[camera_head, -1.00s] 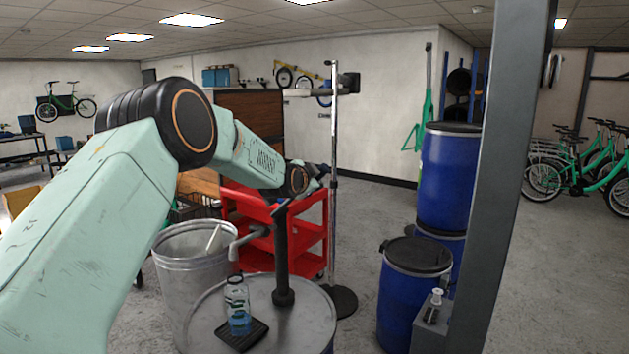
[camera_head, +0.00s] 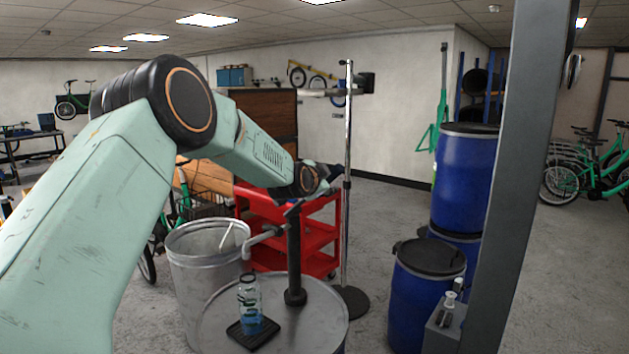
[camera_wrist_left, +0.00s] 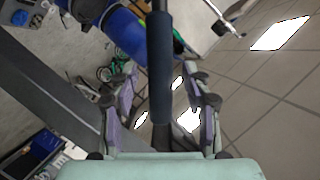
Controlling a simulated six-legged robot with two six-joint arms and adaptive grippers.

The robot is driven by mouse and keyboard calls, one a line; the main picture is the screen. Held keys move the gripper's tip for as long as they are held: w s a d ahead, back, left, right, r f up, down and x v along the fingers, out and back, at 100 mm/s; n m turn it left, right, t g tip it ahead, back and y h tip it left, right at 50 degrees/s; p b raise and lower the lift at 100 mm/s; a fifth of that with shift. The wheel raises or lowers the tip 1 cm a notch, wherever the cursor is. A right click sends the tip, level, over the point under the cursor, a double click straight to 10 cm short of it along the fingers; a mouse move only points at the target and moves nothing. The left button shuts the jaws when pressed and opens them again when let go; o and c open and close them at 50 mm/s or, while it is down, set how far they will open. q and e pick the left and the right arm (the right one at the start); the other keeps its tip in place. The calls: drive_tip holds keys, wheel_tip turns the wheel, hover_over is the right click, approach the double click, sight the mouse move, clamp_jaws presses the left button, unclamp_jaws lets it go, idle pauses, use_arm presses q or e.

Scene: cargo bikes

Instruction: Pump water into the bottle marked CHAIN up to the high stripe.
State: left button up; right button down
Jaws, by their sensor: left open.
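My right gripper is out of view.
A metal bin (camera_head: 203,268) stands left of the drum (camera_head: 220,316). A red cart (camera_head: 318,240) and a chrome stand (camera_head: 348,220) are behind. Blue barrels (camera_head: 425,300) and a grey post (camera_head: 510,200) are at the right. Open floor lies between the stand and barrels.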

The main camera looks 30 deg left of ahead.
use_arm(q)
drive_tip(key=v, duration=1)
drive_tip(key=shift+w, duration=0.1)
